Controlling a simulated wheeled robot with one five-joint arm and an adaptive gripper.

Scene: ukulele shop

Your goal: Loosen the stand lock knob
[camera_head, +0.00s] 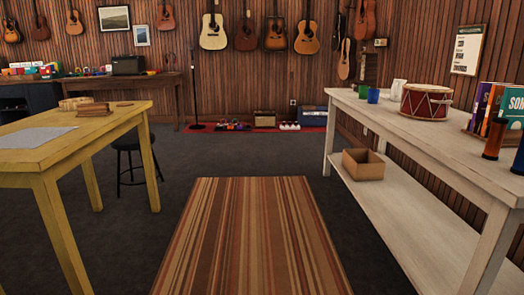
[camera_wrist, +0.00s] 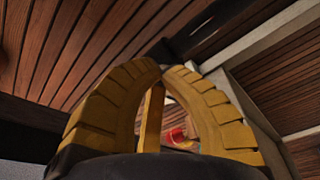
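A thin dark stand (camera_head: 194,97) rises from a small round base on the floor at the back, left of centre in the head view, in front of the wood wall. It is far off and too small for a lock knob to be made out. The wrist view shows no stand that I can identify. My gripper's two yellow ribbed fingers (camera_wrist: 165,68) fill the middle of the wrist view. Their tips look close together, with background visible between the fingers lower down. I cannot tell whether they touch. No held object shows. My gripper is outside the head view.
A yellow table (camera_head: 92,135) with a stool (camera_head: 130,152) stands on the left. A long white shelf table (camera_head: 400,130) with a drum (camera_head: 426,102) stands on the right. A striped rug (camera_head: 250,235) lies between them, clear. A dark bench (camera_head: 150,80) stands at back left.

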